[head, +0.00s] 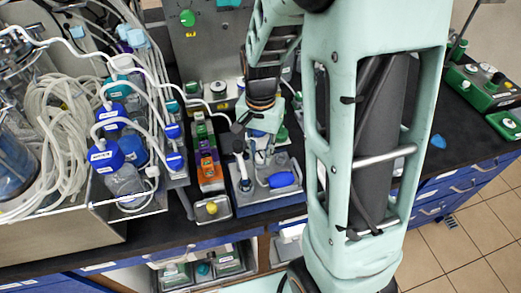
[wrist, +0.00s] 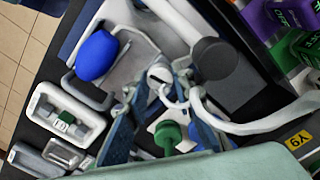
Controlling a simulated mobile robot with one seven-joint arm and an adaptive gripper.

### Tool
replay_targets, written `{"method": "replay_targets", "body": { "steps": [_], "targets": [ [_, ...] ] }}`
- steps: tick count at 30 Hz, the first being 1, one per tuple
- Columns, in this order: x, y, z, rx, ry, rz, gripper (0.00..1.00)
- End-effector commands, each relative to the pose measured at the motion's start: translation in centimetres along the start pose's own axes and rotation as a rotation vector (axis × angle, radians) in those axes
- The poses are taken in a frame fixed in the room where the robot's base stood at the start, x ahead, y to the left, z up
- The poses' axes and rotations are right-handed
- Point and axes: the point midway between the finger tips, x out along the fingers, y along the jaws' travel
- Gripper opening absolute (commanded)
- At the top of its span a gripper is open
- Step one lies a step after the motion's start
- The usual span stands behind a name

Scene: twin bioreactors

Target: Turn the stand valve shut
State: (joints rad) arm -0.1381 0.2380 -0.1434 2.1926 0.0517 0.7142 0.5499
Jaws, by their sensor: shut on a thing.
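The stand (head: 243,205) is a grey and blue tray-like base with a blue bulb (head: 282,180) and a dark-topped upright (head: 238,147). My gripper (head: 262,150) reaches down over it from behind. In the wrist view, my gripper (wrist: 163,88) has its two fingers closed around a small pale piece, which I take as the stand valve (wrist: 160,73). The fingers hide much of it, and its turn angle cannot be read. The bulb (wrist: 97,56) lies to its left and a dark round top (wrist: 214,58) to its right. A green knob (wrist: 168,135) shows between the fingers, lower in the picture.
A white tube (wrist: 255,125) runs close beside the right finger. Orange and green boxes (head: 208,165) and a small tray with a yellow knob (head: 212,209) stand left of the stand. Blue-capped bottles and coiled tubing (head: 62,120) crowd the left. The bench's front edge is near.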

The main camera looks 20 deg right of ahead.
Motion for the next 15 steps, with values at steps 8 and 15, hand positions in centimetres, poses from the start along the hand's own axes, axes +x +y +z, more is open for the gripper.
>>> {"method": "replay_targets", "body": {
  "steps": [8, 15],
  "targets": [
    [-0.1, -0.02, -0.05, 0.149, 0.001, 0.0, 0.0],
    [-0.07, -0.03, -0.07, 0.207, 0.002, -0.001, 0.0]
  ]
}}
